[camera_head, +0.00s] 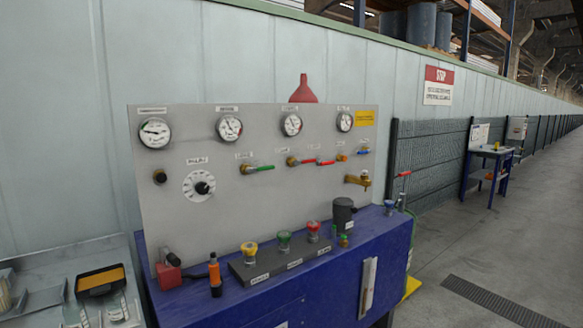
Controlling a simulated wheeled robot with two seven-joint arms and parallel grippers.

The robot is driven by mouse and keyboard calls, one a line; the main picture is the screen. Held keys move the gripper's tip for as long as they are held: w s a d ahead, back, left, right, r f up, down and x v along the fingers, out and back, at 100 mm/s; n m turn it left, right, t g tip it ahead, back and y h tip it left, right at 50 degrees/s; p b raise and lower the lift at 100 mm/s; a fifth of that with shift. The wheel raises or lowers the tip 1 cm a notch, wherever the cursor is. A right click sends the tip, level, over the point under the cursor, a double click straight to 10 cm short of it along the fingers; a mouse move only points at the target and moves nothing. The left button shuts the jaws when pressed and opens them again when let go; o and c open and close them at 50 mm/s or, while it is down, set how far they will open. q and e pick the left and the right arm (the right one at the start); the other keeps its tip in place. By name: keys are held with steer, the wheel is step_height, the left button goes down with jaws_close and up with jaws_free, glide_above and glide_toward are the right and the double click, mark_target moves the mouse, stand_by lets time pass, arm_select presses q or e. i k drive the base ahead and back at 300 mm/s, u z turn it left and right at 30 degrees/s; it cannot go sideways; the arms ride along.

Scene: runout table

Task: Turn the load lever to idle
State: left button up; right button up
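No lever has a label I can read, so I cannot tell which one is the load lever. A red block with a black-tipped lever (168,272) stands at the left front of the blue bench. On the grey panel (215,135) are a green-handled valve (258,169), red-handled valves (311,162) and a small blue handle (363,152). A red-topped lever (403,175) stands beyond the bench's right end. A white dial with a black knob (201,187) sits on the panel's left half. Neither of my grippers shows in this view.
Several round gauges (229,128) line the panel's top. Green, red and yellow knobs (284,239) stand on a dark strip. The floor (480,250) is open to the right.

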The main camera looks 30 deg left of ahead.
mark_target(250, 170)
steer(key=z, duration=0.15)
steer(key=i, duration=0.85)
steer(key=u, duration=0.15)
